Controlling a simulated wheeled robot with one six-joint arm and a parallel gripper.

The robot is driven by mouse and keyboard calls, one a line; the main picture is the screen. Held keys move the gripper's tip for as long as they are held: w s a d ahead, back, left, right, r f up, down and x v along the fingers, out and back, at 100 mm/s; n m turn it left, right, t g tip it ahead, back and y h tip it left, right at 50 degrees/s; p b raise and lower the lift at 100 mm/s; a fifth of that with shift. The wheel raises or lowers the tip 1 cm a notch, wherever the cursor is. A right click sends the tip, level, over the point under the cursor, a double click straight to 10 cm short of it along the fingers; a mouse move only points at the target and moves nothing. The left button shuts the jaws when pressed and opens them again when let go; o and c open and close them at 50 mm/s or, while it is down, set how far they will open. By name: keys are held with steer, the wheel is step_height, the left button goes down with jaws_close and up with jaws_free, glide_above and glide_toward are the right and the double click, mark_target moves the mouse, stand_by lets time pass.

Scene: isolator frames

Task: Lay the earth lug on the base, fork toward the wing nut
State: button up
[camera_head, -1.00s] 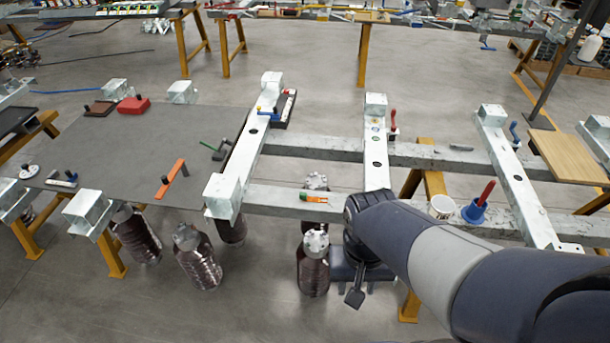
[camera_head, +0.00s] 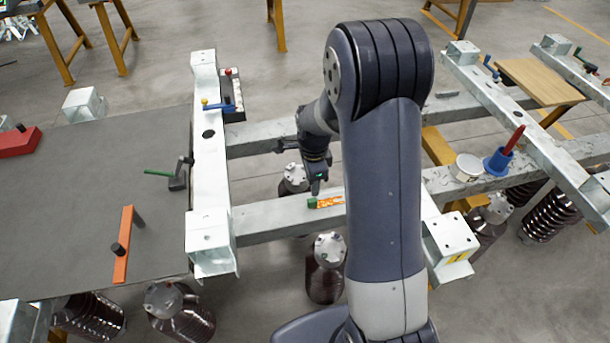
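My gripper (camera_head: 316,187) points down over the near steel beam at the centre, partly behind my own arm. Its fingertips are small and dark, and whether they are open or shut cannot be made out. A small orange piece with a green end (camera_head: 326,202) lies on the beam just below and right of the fingertips; contact cannot be told. No earth lug, fork or wing nut can be identified for certain. A dark block with a green handle (camera_head: 178,178) stands on the grey sheet at the left, beside the white cross beam.
An orange bar with a black knob (camera_head: 123,245) and a red box (camera_head: 18,141) lie on the grey sheet. A white cup (camera_head: 466,167) and a blue holder with a red handle (camera_head: 498,160) stand on the beam at right. Gaps between the beams open onto the floor.

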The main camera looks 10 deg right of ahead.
mark_target(312, 200)
step_height(312, 200, down, 8)
steer(key=b, duration=0.6)
steer(key=shift+s+f, duration=0.1)
steer(key=shift+f, duration=0.05)
steer(key=shift+c, duration=0.6)
jaws_close()
stand_by(0.8)
step_height(312, 200, up, 10)
steer(key=p, duration=0.7)
stand_by(0.4)
